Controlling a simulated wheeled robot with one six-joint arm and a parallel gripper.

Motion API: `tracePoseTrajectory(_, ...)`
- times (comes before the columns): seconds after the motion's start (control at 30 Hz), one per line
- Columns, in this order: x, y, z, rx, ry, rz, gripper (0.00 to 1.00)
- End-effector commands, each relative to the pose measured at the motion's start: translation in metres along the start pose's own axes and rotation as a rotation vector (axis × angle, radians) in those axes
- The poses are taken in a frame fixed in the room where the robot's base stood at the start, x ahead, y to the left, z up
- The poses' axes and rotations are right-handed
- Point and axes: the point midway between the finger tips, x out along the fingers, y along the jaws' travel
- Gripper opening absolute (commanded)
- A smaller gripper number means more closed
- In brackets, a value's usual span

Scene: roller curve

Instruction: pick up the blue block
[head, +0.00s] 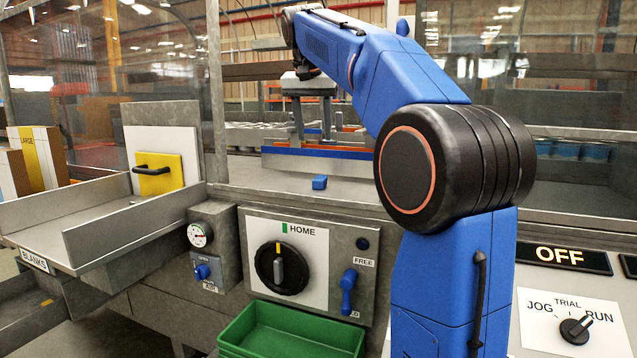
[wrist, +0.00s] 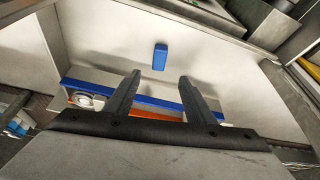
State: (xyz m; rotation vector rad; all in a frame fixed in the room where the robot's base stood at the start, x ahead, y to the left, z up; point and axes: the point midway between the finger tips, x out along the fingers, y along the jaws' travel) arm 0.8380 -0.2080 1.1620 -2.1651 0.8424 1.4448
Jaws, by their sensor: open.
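The blue block (head: 320,182) lies on the grey metal worktop inside the machine, a little in front of a long blue-edged bar. It also shows in the wrist view (wrist: 160,57), upper middle, apart from my fingers. My gripper (wrist: 158,82) is open and empty, its two dark fingers spread below the block in that picture. In the head view my gripper (head: 312,138) is above and behind the block, over the bar, with its fingers pointing down. Nothing hides the block in either view.
The blue-edged bar (head: 318,161) stands close behind the block. A metal post (head: 216,100) and clear panels bound the opening. A control panel with a HOME dial (head: 282,268) and a green bin (head: 290,332) are in front. The worktop around the block is bare.

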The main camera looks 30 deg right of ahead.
Motion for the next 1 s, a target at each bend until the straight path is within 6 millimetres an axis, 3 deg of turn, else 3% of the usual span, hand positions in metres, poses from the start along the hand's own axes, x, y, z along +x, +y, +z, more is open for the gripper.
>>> tracePoseTrajectory(0.43,0.079,0.000,0.000,0.000,-0.003,0.002,0.49)
tracePoseTrajectory(0.83,0.105,0.001,-0.002,0.001,-0.001,0.001,0.49)
tracePoseTrajectory(1.0,0.125,0.001,-0.006,0.001,-0.002,0.001,0.49)
